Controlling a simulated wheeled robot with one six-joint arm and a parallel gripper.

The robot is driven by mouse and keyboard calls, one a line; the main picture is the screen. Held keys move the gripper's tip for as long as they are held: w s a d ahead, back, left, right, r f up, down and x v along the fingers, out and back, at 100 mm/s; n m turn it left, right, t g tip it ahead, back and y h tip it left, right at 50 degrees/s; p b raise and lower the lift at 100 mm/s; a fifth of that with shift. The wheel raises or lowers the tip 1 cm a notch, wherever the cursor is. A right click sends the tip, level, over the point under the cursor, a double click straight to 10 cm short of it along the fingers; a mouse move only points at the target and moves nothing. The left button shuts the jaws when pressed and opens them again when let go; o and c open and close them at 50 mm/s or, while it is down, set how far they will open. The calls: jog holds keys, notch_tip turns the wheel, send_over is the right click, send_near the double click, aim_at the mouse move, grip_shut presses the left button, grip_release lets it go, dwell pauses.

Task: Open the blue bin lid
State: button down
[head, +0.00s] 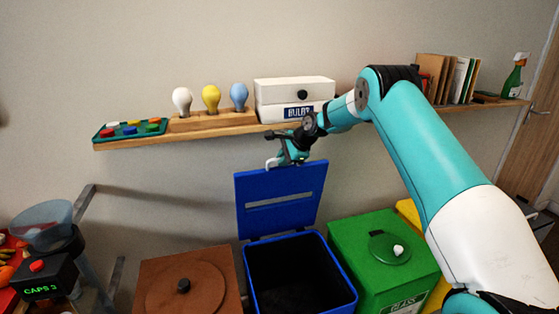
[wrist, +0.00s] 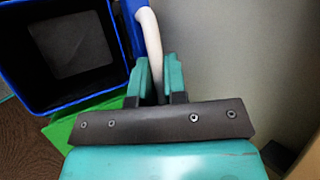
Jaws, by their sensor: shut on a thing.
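The blue bin (head: 299,277) stands on the floor at the lower middle of the head view, and its dark inside shows. Its blue lid (head: 279,201) is raised, standing nearly upright behind the opening. My gripper (head: 286,158) is at the top edge of the lid. In the wrist view the jaws (wrist: 160,80) are shut on the white curved lid handle (wrist: 150,40). The open bin (wrist: 68,50) also shows at the upper left there.
A brown bin (head: 187,285) stands left of the blue bin, and a green bin (head: 383,258) stands right of it. A wooden shelf (head: 220,132) above holds bulbs, a white box (head: 294,92) and a button tray (head: 130,129).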

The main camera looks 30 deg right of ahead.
jog(key=shift+w+d, duration=0.2)
jog(key=shift+d, duration=0.2)
jog(key=shift+a, duration=0.1)
jog(key=c, duration=1.2)
grip_release()
jog(key=shift+a, duration=0.2)
jog(key=b+v, duration=0.3)
jog(key=v, duration=1.4)
jog(key=shift+r, duration=0.15)
jog(key=shift+s, duration=0.1)
